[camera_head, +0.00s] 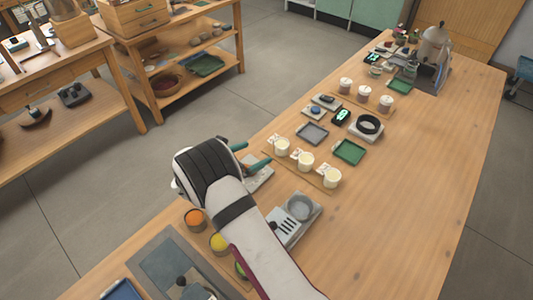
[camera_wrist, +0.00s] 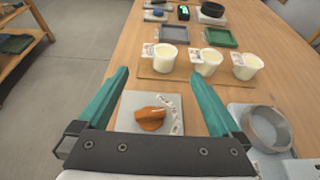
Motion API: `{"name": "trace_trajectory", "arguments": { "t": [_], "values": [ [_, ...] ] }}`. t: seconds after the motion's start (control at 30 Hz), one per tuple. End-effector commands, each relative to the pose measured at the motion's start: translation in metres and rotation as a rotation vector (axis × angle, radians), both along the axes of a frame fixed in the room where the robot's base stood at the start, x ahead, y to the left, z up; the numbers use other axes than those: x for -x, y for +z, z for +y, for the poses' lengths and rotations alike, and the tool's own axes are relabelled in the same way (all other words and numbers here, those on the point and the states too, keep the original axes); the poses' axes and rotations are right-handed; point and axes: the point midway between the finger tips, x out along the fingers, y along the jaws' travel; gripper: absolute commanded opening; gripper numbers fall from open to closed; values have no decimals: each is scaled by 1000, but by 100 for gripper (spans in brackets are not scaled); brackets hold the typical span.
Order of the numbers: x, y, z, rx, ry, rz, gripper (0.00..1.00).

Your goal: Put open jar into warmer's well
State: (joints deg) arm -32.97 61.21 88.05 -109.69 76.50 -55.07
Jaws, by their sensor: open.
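Three small cream-white jars with paper tags stand upright in a row on a thin wooden board; I see the left one (camera_head: 281,147), the middle one (camera_head: 306,161) and the right one (camera_head: 332,178). They look lidless, and I cannot tell which one the task means. In the wrist view they (camera_wrist: 166,58) stand beyond the fingers. A grey unit with a round metal-rimmed well (camera_head: 300,207), seemingly the warmer, stands nearer; the well (camera_wrist: 268,128) is right of my gripper in the wrist view. My gripper (camera_head: 251,154) is open and empty, its teal fingers apart above a pale dial plate.
The dial plate carries an orange knob (camera_wrist: 152,118) between my fingers. Behind the jars lie a grey tray (camera_head: 312,134) and a green tray (camera_head: 349,152). Farther back are several white-lidded jars (camera_head: 365,93) and a metal kettle-like vessel (camera_head: 434,48). The table's right side (camera_head: 420,180) is clear.

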Motion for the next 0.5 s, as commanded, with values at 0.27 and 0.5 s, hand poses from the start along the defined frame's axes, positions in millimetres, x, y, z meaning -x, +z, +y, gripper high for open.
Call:
{"name": "trace_trajectory", "arguments": {
  "t": [0.27,0.5],
  "values": [
    [27,44,-44,-168,-248,-79,100],
    [226,140,-142,-820,-1346,-476,100]
  ]
}}
